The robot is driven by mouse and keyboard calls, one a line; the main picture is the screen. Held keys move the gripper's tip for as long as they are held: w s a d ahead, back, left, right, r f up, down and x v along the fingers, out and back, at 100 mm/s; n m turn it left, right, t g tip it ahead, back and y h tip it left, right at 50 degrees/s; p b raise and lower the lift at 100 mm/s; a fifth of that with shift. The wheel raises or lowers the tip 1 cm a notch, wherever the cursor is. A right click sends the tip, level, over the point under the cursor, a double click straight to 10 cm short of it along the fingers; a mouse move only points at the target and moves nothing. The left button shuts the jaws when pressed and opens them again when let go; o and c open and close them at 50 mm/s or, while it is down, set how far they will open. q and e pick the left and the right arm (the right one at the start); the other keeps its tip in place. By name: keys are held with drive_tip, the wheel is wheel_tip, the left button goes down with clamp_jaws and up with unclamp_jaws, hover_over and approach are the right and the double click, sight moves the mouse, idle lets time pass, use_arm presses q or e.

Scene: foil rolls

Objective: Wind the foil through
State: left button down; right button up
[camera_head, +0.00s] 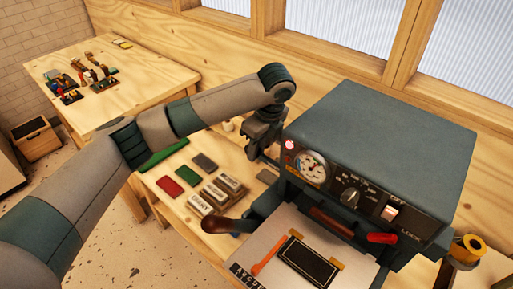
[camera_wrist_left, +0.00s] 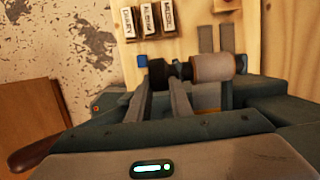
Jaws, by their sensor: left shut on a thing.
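The grey foil machine (camera_head: 378,150) has a gauge, a knob, a switch and a red indicator light on its front. A golden foil roll (camera_head: 467,248) sits at its right side. My left gripper (camera_head: 262,150) is at the machine's far left side, pointing down. In the left wrist view its fingers (camera_wrist_left: 163,88) close around a dark, knob-like part (camera_wrist_left: 158,72), in line with a beige roll (camera_wrist_left: 212,68); exactly how they touch is hard to see. No foil strip is clearly visible between the sides. My right gripper is out of view.
A wooden bench (camera_head: 180,224) carries several lettered blocks (camera_head: 216,195), a red pad (camera_head: 170,187) and a green one. A dark plate (camera_head: 306,262) lies on the machine's bed, near a brown-handled lever (camera_head: 222,226). Another table (camera_head: 150,75) with small items stands at the back left.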

use_arm(q)
drive_tip(key=c, duration=1.6)
unclamp_jaws()
drive_tip(key=shift+r, duration=0.1)
drive_tip(key=shift+b+v, duration=0.55)
drive_tip(key=shift+v, duration=0.3)
drive_tip(key=b+v, duration=0.4)
drive_tip(key=v, duration=1.1)
drive_tip(key=shift+r, duration=0.3)
